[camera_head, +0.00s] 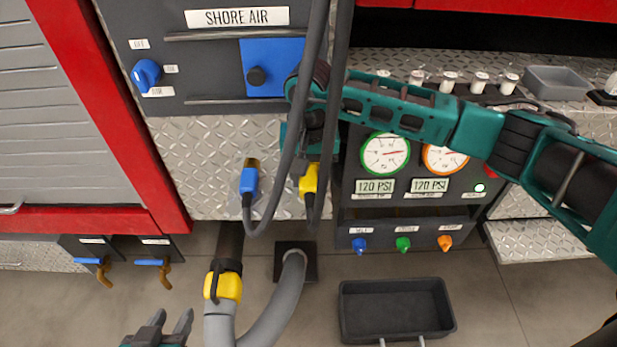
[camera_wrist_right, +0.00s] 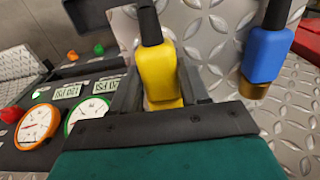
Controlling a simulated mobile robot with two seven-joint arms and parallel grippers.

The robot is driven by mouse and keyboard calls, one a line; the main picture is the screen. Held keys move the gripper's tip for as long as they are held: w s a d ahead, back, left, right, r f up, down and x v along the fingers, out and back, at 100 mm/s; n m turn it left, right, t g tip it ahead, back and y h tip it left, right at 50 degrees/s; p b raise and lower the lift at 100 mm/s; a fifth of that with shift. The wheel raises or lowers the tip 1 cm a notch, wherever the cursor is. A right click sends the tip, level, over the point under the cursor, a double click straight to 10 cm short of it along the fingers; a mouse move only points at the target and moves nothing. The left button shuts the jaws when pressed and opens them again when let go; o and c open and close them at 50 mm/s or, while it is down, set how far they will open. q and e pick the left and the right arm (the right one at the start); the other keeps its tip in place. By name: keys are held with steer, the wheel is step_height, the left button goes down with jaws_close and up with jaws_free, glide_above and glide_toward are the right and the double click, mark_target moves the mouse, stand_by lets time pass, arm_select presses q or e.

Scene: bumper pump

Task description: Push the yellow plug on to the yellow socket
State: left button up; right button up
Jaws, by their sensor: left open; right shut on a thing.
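The yellow plug (camera_head: 309,178) hangs on a black hose in front of the diamond-plate panel in the head view. My right gripper (camera_head: 303,158) is shut on it from above. In the right wrist view, the yellow plug (camera_wrist_right: 160,72) sits between the two dark fingers of my right gripper (camera_wrist_right: 158,90). No yellow socket can be made out; my right gripper and arm cover the panel around the plug's upper end. My left gripper (camera_head: 172,328) is open and empty at the bottom of the head view, far from the plug.
A blue plug (camera_head: 249,181) with a brass end hangs just left of the yellow one. Two black hoses (camera_head: 335,100) run down past my right gripper. A gauge panel (camera_head: 405,185) stands on the right. A grey hose with a yellow collar (camera_head: 225,287) and a black tray (camera_head: 397,310) are below.

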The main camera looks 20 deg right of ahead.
mark_target(309, 174)
steer(key=shift+c, duration=0.5)
steer(key=shift+r, duration=0.2)
steer(key=shift+r+p, duration=1.4)
steer(key=shift+r, duration=1.45)
